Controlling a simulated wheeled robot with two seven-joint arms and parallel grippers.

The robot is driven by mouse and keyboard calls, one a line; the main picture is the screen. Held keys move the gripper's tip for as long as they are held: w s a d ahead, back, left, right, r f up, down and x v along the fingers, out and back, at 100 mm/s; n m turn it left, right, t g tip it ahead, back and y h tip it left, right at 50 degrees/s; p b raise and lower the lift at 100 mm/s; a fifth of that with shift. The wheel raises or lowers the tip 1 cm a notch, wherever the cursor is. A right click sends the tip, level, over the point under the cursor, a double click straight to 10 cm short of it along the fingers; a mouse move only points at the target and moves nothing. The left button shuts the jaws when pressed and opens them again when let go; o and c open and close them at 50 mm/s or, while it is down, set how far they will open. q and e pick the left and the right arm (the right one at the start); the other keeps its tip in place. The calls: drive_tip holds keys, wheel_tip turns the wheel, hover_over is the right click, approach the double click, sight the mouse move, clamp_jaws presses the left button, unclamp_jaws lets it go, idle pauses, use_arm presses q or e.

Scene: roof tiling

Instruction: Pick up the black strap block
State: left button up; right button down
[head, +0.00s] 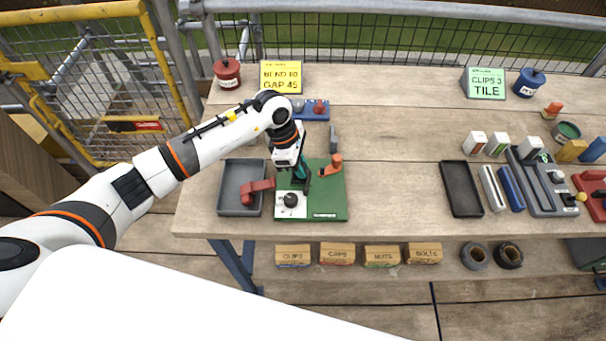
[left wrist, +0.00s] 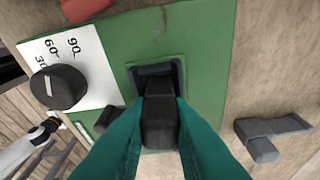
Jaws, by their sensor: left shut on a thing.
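The black strap block (left wrist: 160,122) is between the teal fingers of my left gripper (left wrist: 160,135) in the left wrist view. The fingers are shut on its sides. Behind it is a black-rimmed square socket (left wrist: 150,72) in the green board (left wrist: 205,50); I cannot tell whether the block touches it. In the head view my left gripper (head: 301,174) points down over the green board (head: 330,203), and the fingers hide most of the block. A black dial (left wrist: 59,87) on a white plate marked with angles sits on the board beside the socket. My right gripper is not in view.
A grey tray (head: 228,205) with a red piece (head: 258,188) lies left of the board. An orange-red handle (head: 331,165) is at the board's right, and a grey piece (head: 333,140) lies beyond. The table (head: 390,150) is clear between the board and the black tray (head: 461,190).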

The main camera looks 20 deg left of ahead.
use_arm(q)
drive_tip(key=shift+r, duration=0.15)
drive_tip(key=shift+r+p, duration=1.15)
drive_tip(key=shift+r, duration=0.95)
